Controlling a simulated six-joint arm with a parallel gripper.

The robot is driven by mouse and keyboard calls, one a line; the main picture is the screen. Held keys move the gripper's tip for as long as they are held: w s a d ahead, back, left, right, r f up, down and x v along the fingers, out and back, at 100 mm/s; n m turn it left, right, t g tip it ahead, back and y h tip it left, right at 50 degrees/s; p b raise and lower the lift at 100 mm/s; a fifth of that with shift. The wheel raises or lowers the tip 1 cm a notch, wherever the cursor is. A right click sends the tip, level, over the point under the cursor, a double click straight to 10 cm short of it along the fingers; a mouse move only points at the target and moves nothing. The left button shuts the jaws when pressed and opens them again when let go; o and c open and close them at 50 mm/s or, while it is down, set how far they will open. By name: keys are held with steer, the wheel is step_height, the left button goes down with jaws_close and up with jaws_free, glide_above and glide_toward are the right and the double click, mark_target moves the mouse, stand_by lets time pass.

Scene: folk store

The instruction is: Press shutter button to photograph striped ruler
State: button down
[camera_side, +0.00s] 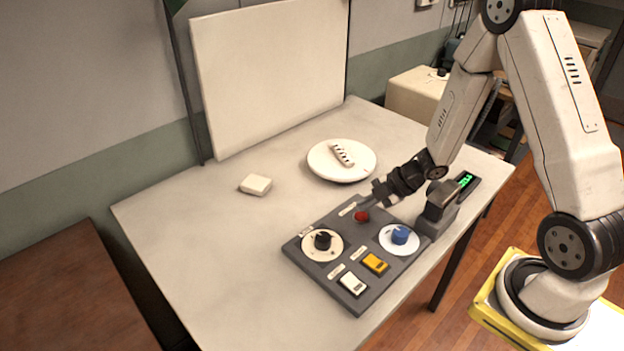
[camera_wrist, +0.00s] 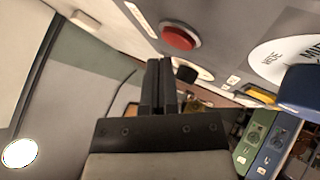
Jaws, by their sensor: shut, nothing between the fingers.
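A short white bar with dark stripes, seemingly the striped ruler (camera_side: 342,153), lies on a round white plate (camera_side: 322,166) on the table. A red button (camera_side: 361,217), seemingly the shutter button, sits at the far edge of a dark grey control panel (camera_side: 318,272). My gripper (camera_side: 367,206) is shut and empty, with its fingertips close to the button. In the wrist view the shut fingers (camera_wrist: 159,64) point toward the red button (camera_wrist: 179,38), which shows just beyond and to the right of the tips. I cannot tell whether they touch it.
The panel carries a black knob (camera_side: 322,241), a blue knob (camera_side: 400,235), a yellow switch (camera_side: 376,263) and a white switch (camera_side: 352,284). A grey device (camera_side: 437,208) stands at its right, near a green display (camera_side: 466,180). A white block (camera_side: 256,184) and a backdrop board (camera_side: 270,75) stand behind.

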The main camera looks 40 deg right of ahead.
mark_target(365, 215)
steer(key=shift+f, duration=0.15)
steer(key=shift+f, duration=0.3)
steer(key=shift+f, duration=0.4)
stand_by(1.5)
steer(key=shift+r, duration=0.85)
steer(key=shift+r, duration=0.1)
steer(key=shift+r, duration=2.4)
